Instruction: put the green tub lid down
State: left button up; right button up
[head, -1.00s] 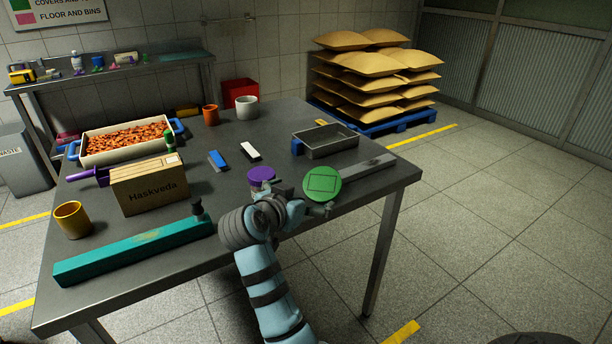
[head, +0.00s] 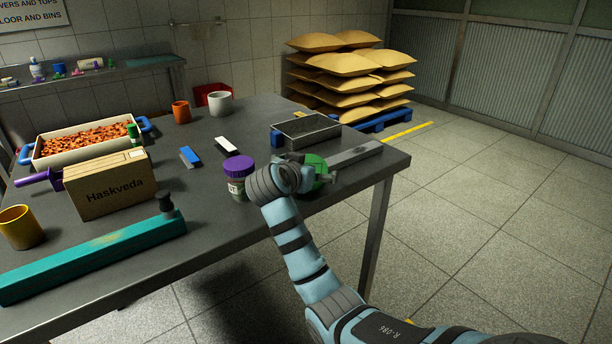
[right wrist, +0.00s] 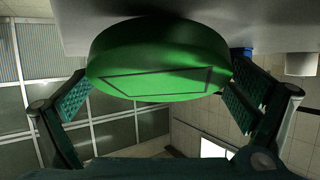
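The green tub lid (head: 316,168) is at my right gripper (head: 308,172), near the right front edge of the table, partly hidden by the gripper in the head view. In the right wrist view the lid (right wrist: 160,75) lies between the two fingers of my right gripper (right wrist: 158,92), whose pads meet its rim on both sides. A dark rectangle outline shows on its face. The grey table surface (right wrist: 260,20) is close behind the lid; I cannot tell whether they touch. My left gripper is not in view.
A purple-lidded jar (head: 238,178) stands just left of my right gripper. A grey metal tray (head: 307,131) and a flat grey bar (head: 355,154) lie behind and right. A white block (head: 227,145), blue block (head: 190,157) and cardboard box (head: 108,184) are further left.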

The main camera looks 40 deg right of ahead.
jog(key=shift+a, duration=0.1)
jog(key=c, duration=0.6)
jog(key=shift+r, duration=0.1)
jog(key=shift+c, duration=0.2)
